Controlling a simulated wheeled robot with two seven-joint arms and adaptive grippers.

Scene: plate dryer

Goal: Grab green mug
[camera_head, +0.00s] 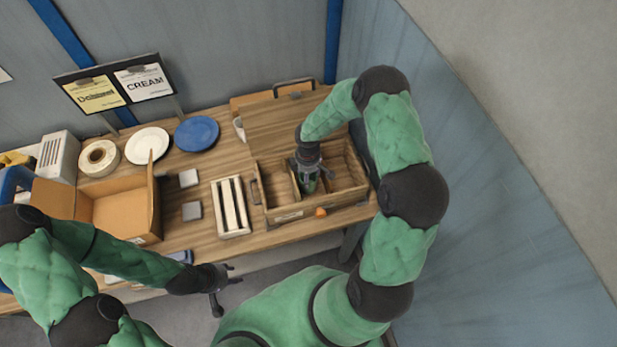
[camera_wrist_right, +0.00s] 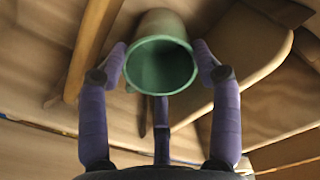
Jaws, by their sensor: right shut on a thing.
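The green mug (camera_wrist_right: 161,65) shows in the right wrist view with its open rim toward the camera. My right gripper (camera_wrist_right: 160,75) has its purple fingers on both sides of the mug, shut on it. The gripper hides most of the mug there. My left gripper (camera_head: 228,282) is empty, with its fingers apart, in front of the table's front edge.
The crate has wooden dividers close around my right gripper. Left of it are a white slotted rack (camera_head: 231,207), small grey blocks (camera_head: 191,211), a cardboard box (camera_head: 110,215), a blue plate (camera_head: 197,133), a white plate (camera_head: 147,144) and a tape roll (camera_head: 99,158). A blue wall stands close behind.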

